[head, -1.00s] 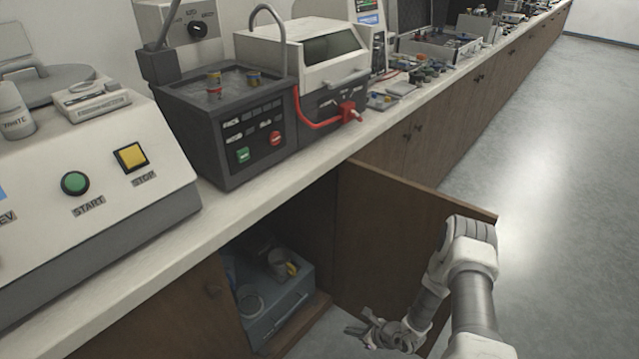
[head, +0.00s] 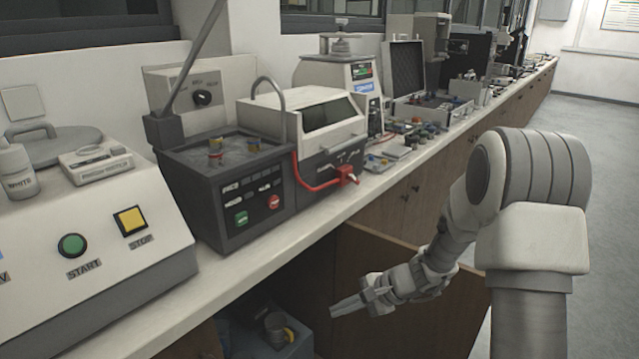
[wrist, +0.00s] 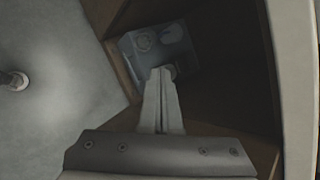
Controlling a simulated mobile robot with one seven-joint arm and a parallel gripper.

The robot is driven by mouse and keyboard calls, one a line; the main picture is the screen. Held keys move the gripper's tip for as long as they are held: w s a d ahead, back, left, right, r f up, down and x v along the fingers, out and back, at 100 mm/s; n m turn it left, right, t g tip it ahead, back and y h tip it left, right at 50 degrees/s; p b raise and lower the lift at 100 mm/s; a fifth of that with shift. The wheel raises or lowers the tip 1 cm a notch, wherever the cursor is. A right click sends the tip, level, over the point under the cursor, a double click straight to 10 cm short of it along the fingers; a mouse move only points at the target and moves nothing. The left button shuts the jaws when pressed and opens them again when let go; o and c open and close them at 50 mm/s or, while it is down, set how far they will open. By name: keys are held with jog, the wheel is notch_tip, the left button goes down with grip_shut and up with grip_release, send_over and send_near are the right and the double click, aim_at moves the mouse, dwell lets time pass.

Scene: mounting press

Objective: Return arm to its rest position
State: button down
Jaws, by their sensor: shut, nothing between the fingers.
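My gripper (head: 347,307) is shut and empty. In the head view it hangs in front of the open cupboard below the bench edge, pointing left, with my arm folded at the right. In the wrist view my gripper (wrist: 163,75) has its fingers together, pointing toward the cupboard opening. A blue-grey box (head: 250,340) with items on it sits inside the cupboard, and it also shows beyond the fingertips in the wrist view (wrist: 128,46).
The open cupboard door (head: 370,255) stands behind my gripper and forearm. The white worktop (head: 225,275) runs above, bearing the mounting press (head: 225,180), a START/STOP machine (head: 100,250) and other instruments. Grey floor (head: 590,150) is clear at the right.

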jog(key=s+d+r+n+h, duration=0.1)
jog(key=s+r+n+h, duration=0.2)
jog(key=s+r+n, duration=0.8)
jog(key=s+d+r+n+t+h, duration=0.1)
jog(key=s+d+r+h, duration=0.25)
jog(key=s+r, duration=0.3)
jog(key=s+d+r+t+h, duration=0.2)
jog(key=s+d+r, duration=0.35)
jog(key=s, duration=0.25)
notch_tip(320, 180, up, 20)
jog(key=p, duration=2)
jog(key=shift+w+a+r, duration=0.15)
jog(key=shift+w+a, duration=0.15)
jog(key=shift+a, duration=0.1)
